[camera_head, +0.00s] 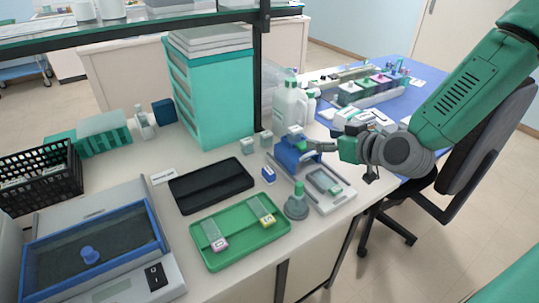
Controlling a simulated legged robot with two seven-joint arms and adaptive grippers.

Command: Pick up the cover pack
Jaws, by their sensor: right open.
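A small blue-and-white box (268,174) stands on the bench between the black tray and the grey device; it looks like the cover pack, but its label is too small to read. My right gripper (318,147) comes in from the right. It is open with no object visible between its fingers, near the blue part (290,155) at the back of the grey device, to the right of and farther back than the small box. I cannot tell whether it touches the blue part. My left gripper is not in view.
A green tray (215,262) holds two slides with pink and yellow ends. A black tray (211,187), a grey-green bulb-shaped item (297,205) and the grey device (338,198) stand close around the box. A teal drawer tower (218,105) and white bottles (290,104) stand behind.

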